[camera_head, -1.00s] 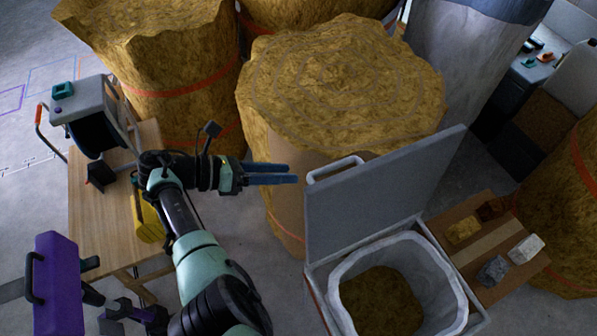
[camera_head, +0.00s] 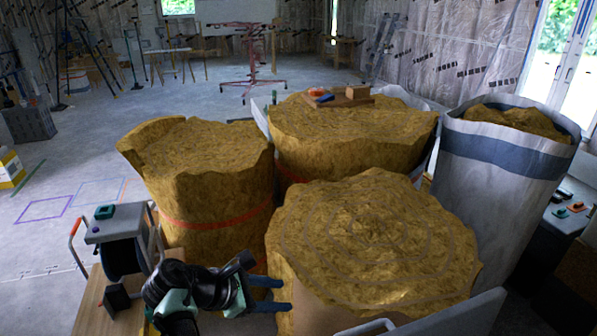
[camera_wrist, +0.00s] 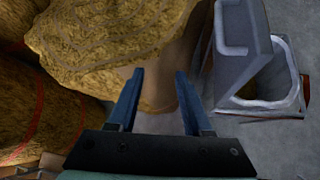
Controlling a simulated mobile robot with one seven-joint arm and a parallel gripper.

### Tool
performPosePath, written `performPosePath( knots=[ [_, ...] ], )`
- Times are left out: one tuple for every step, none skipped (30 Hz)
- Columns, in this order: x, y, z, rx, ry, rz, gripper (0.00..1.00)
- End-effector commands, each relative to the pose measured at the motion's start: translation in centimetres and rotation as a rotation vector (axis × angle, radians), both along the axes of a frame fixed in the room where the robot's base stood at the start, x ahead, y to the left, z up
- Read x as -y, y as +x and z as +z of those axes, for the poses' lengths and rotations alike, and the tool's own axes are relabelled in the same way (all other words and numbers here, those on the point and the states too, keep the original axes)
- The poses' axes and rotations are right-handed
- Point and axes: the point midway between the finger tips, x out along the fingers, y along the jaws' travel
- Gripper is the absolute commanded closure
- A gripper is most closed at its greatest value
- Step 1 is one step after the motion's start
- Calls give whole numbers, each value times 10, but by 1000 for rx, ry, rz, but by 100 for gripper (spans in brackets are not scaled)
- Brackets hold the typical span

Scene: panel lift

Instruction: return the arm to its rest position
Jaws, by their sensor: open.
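My gripper (camera_head: 270,294) is at the lower left of the head view, its two blue fingers pointing right towards the front insulation roll. In the wrist view my gripper (camera_wrist: 155,98) shows its fingers spread apart with nothing between them. The large yellow insulation roll (camera_head: 375,240) stands just beyond the fingertips; I cannot tell whether they touch it. My arm shows only in part at the bottom of the head view, and the rest of it is out of frame.
A grey bin with a raised lid (camera_wrist: 240,45) stands right of my gripper. A wooden table (camera_head: 92,312) with a cable reel (camera_head: 122,255) is at the left. More insulation rolls (camera_head: 205,180) stand behind. Open floor (camera_head: 90,130) lies at the far left, with a red panel lift (camera_head: 250,60) at the back.

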Motion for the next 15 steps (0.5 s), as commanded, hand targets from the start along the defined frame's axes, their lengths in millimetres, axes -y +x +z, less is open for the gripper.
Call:
performPosePath(
  knots=[
    [-9, 15, 14, 133, 129, -12, 50],
    [-14, 23, 24, 210, 206, -22, 50],
    [-21, 33, 40, 313, 310, -33, 50],
    [-25, 39, 54, 390, 388, -43, 50],
    [-28, 45, 69, 466, 467, -52, 50],
    [-31, 52, 91, 567, 573, -65, 50],
    [-33, 56, 108, 641, 655, -76, 50],
    [-35, 58, 126, 715, 736, -83, 50],
    [-35, 60, 152, 812, 846, -94, 50],
    [-34, 60, 173, 883, 927, -98, 50],
    [-33, 58, 194, 953, 1012, -104, 50],
    [-30, 54, 222, 1045, 1124, -106, 50],
    [-27, 49, 245, 1111, 1209, -104, 50],
    [-23, 42, 267, 1178, 1293, -102, 50],
    [-18, 31, 295, 1257, 1404, -94, 50]
  ],
)
